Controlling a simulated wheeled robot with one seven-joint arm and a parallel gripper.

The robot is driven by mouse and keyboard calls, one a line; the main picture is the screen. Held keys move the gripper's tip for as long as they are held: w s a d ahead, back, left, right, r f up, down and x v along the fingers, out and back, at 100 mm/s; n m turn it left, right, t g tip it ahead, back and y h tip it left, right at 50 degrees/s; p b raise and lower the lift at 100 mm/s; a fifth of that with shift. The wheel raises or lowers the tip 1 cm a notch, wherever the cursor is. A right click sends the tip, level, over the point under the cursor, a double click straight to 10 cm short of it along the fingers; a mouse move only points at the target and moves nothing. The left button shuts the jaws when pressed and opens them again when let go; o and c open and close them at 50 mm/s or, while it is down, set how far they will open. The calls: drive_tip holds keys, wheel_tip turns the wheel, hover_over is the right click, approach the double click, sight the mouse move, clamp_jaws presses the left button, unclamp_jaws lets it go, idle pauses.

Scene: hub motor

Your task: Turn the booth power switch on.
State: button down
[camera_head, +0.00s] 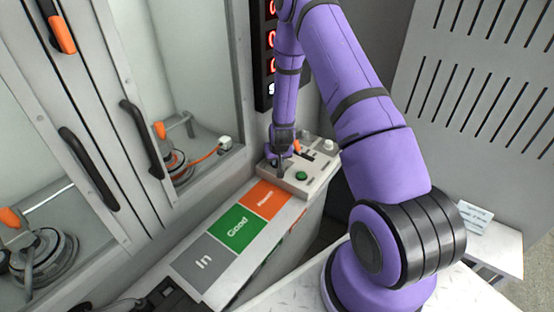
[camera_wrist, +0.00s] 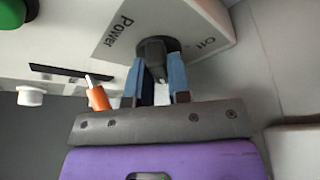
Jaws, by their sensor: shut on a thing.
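The power switch (camera_wrist: 152,46) is a dark round knob on a pale block of the control box, with "Power" printed beside it. A second short label next to it is too unclear to read for sure. My gripper (camera_wrist: 163,78) is shut on the knob, with its blue-grey fingers on either side of it. In the head view my gripper (camera_head: 281,168) reaches down to the left part of the control box (camera_head: 316,184). The knob is hidden there behind my gripper, and its exact turn angle cannot be told.
A green button (camera_head: 302,175), an orange lever (camera_head: 297,147) and a white knob (camera_head: 329,144) sit close by on the box. A bench with grey, green and orange fields (camera_head: 237,228) lies in front. Glazed cabinet doors (camera_head: 100,110) stand left and a red-digit display (camera_head: 268,45) behind.

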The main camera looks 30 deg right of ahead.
drive_tip(key=shift+m, duration=0.6)
drive_tip(key=c, duration=1.1)
unclamp_jaws()
drive_tip(key=shift+o, duration=0.2)
drive_tip(key=v, duration=1)
drive_tip(key=shift+a+r, duration=0.2)
drive_tip(key=shift+r, duration=0.15)
